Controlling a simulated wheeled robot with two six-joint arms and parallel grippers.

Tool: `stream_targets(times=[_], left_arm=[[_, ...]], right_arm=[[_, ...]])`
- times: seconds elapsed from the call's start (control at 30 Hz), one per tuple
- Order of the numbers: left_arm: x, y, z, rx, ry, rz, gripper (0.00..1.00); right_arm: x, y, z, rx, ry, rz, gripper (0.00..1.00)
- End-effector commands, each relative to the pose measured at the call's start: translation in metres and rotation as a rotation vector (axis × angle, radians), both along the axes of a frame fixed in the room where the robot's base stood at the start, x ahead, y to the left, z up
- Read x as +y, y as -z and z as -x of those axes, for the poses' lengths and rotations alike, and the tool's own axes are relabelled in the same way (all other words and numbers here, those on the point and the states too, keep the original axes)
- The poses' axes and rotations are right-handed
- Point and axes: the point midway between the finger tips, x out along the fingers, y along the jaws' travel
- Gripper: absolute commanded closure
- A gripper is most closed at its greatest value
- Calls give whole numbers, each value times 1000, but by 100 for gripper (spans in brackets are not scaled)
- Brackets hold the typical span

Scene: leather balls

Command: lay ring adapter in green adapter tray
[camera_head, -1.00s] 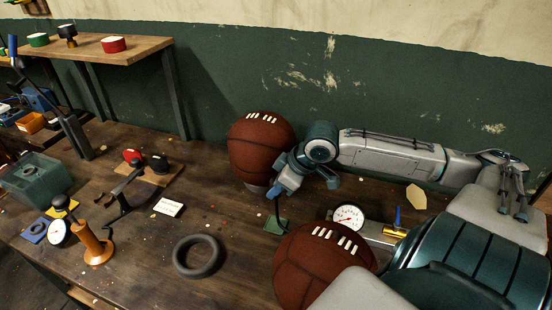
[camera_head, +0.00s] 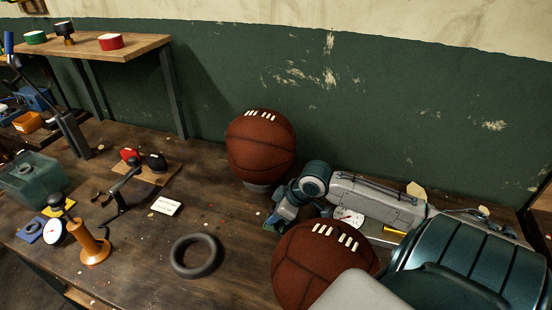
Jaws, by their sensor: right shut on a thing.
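My right gripper (camera_head: 281,225) is low over the bench, between the two brown leather balls. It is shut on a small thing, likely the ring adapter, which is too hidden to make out. I cannot tell whether the held thing touches the tray. My left gripper is not in view.
One leather ball (camera_head: 261,146) stands behind the gripper, another (camera_head: 322,262) in front. A black ring (camera_head: 195,256), a white card (camera_head: 166,206) and an orange-based pump (camera_head: 92,246) stand left. The bench between card and ring is clear.

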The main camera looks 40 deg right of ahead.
Motion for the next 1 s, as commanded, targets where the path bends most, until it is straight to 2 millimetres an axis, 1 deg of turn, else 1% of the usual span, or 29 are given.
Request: stream_targets(times=[0.03,0.1,0.37,0.5,0.53,0.6,0.63,0.87,1.0], left_arm=[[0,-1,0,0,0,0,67],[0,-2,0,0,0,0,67],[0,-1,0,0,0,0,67],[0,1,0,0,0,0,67],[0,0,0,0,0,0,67],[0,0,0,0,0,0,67],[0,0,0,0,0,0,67],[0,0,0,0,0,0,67],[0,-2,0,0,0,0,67]], right_arm=[[0,5,0,1,3,-3,94],[0,10,0,1,1,-2,94],[0,11,0,0,-1,0,94],[0,15,0,0,0,0,94],[0,15,0,0,0,0,70],[0,14,0,0,-1,0,56],[0,14,0,0,0,0,52],[0,14,0,0,0,0,52],[-1,10,1,0,-1,2,52]])
